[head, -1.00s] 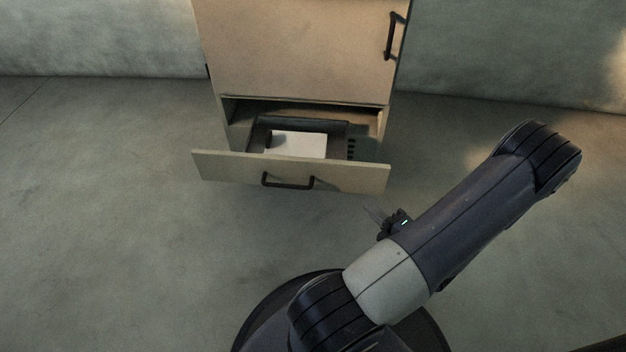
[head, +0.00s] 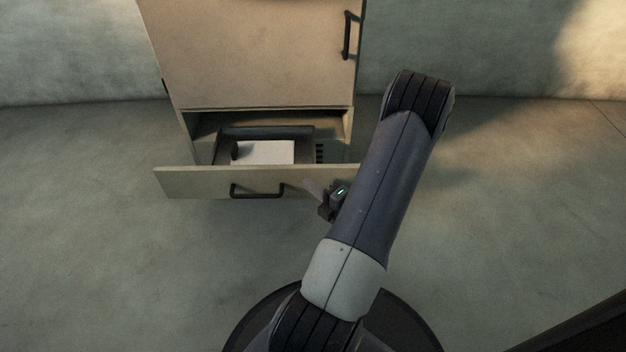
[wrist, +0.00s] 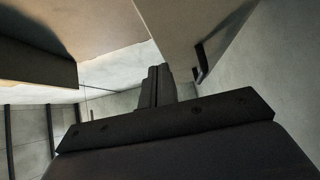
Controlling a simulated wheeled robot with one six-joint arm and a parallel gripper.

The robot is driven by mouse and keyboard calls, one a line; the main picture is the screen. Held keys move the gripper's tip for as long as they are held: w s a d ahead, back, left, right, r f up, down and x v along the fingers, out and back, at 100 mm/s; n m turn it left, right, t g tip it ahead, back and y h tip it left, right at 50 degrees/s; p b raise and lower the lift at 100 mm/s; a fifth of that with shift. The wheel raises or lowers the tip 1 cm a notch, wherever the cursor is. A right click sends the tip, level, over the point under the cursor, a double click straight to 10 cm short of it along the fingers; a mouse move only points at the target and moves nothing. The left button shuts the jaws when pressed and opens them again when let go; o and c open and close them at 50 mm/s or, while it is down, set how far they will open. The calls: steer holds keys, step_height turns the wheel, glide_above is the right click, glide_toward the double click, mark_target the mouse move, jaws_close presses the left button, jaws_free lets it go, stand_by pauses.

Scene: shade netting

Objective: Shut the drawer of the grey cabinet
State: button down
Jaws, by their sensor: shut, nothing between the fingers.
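The cabinet (head: 250,60) looks beige in this light and stands ahead, left of centre in the head view. Its low drawer (head: 205,183) is pulled out, its front panel clear of the cabinet body. A dark bar handle (head: 257,194) is on the drawer front. My gripper (head: 313,188) is shut and empty, at the right part of the drawer front, partly hidden by my arm. I cannot tell whether it touches the panel. In the wrist view its closed fingers (wrist: 158,86) point between two panels, the right one with a dark handle (wrist: 200,62).
An upper door with a dark vertical handle (head: 347,36) appears shut. The floor (head: 90,240) around the drawer is clear.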

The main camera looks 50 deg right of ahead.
mark_target(303, 169)
steer(key=shift+w+d+b, duration=0.45)
steer(key=shift+w+d, duration=0.55)
steer(key=shift+d, duration=0.25)
steer(key=shift+w+d, duration=0.1)
steer(key=shift+d, duration=0.05)
